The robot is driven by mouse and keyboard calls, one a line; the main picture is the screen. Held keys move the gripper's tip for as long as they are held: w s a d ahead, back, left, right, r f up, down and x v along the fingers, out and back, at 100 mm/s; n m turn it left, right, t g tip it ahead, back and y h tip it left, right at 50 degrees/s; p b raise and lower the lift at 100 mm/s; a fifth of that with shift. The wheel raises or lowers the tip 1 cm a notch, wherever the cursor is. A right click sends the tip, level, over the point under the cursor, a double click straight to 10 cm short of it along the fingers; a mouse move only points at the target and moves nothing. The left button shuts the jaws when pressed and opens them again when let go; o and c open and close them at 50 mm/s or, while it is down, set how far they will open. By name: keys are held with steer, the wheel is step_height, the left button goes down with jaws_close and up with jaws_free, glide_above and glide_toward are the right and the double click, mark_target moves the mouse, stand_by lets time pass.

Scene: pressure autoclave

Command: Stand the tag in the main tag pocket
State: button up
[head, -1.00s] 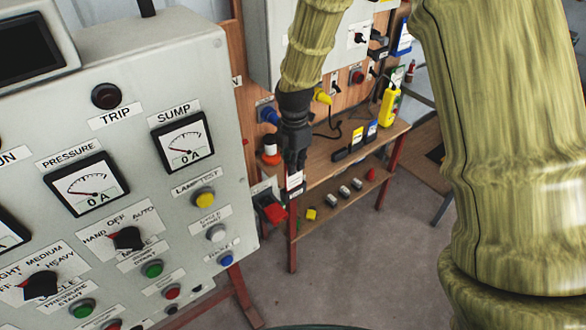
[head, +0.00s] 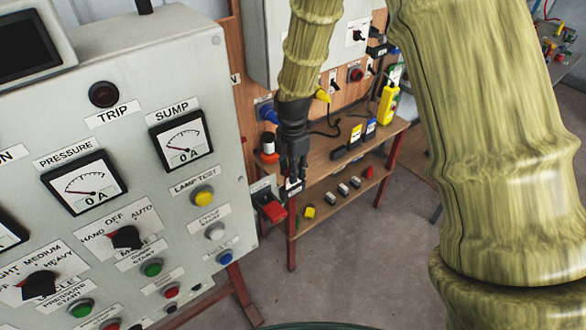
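My gripper (head: 294,183) points down at the left front corner of the wooden bench. A small white piece, which looks like a tag (head: 291,187), shows at its fingertips, with a dark part by it. The fingers are small and partly overlap it, so I cannot tell whether they grip it. On the bench, a yellow-and-white tag (head: 355,133) and a blue-and-white tag (head: 371,126) stand in dark holders. A dark holder (head: 339,153) to their left shows no tag. I cannot read which pocket is the main one.
The bench top (head: 322,150) is bare between my gripper and the holders. A yellow pendant (head: 388,103) stands behind. Several small blocks lie on the lower shelf (head: 325,208). The grey control panel (head: 140,140) fills the left.

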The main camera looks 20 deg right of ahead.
step_height(320, 180, up, 12)
steer(key=b, duration=0.5)
steer(key=shift+r, duration=0.2)
stand_by(0.4)
